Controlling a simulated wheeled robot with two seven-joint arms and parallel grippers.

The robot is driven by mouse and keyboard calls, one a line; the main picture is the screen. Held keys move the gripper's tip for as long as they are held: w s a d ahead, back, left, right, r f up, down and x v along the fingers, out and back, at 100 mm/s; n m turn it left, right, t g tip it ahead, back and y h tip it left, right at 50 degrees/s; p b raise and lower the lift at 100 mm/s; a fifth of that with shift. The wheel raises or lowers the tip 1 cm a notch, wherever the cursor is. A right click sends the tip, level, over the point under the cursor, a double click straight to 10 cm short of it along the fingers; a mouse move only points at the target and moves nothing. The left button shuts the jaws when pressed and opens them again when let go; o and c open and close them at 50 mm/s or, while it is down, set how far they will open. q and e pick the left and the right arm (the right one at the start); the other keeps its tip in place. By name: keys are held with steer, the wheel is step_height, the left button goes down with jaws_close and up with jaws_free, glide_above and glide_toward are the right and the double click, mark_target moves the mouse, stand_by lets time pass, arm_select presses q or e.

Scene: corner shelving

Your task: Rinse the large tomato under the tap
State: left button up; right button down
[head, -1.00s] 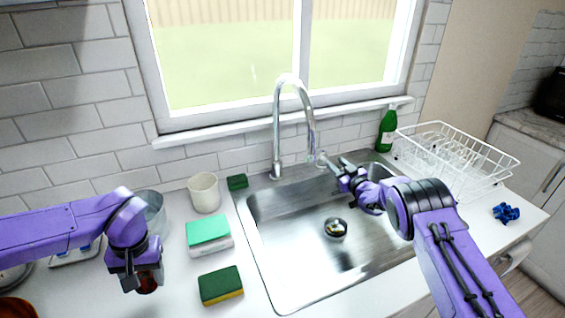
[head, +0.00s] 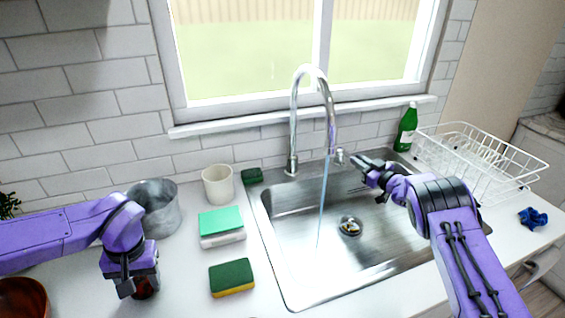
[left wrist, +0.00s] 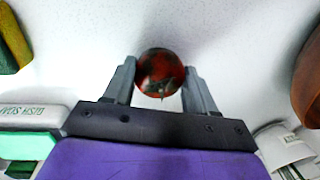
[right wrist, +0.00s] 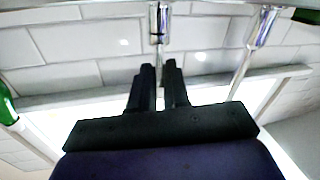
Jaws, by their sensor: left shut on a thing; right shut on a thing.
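The large tomato (left wrist: 160,72) is dark red and sits between the fingers of my left gripper (left wrist: 160,85), which is shut on it. In the head view the tomato (head: 145,288) is mostly hidden under my left gripper (head: 138,285), over the counter left of the sink. The tap (head: 312,75) is a tall curved chrome spout, and a stream of water (head: 322,205) falls from it into the steel sink (head: 290,240). My right gripper (head: 362,165) is shut on the tap handle (head: 340,156), which also shows in the right wrist view (right wrist: 158,22).
A green bottle (head: 406,128), a dish rack (head: 480,160) and a brown bowl (head: 22,297) stand farther out.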

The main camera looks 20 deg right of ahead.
steer(key=c, duration=1.1)
jaws_free()
arm_select(q)
step_height(320, 180, up, 4)
steer(key=p, duration=0.4)
steer(key=shift+w+r+p, duration=0.1)
steer(key=shift+r+p, duration=0.05)
steer(key=shift+p, duration=0.15)
step_height(320, 180, up, 4)
steer(key=p, duration=0.3)
steer(key=shift+f, duration=0.2)
steer(key=shift+p, duration=0.3)
arm_select(e)
steer(key=v, duration=1.2)
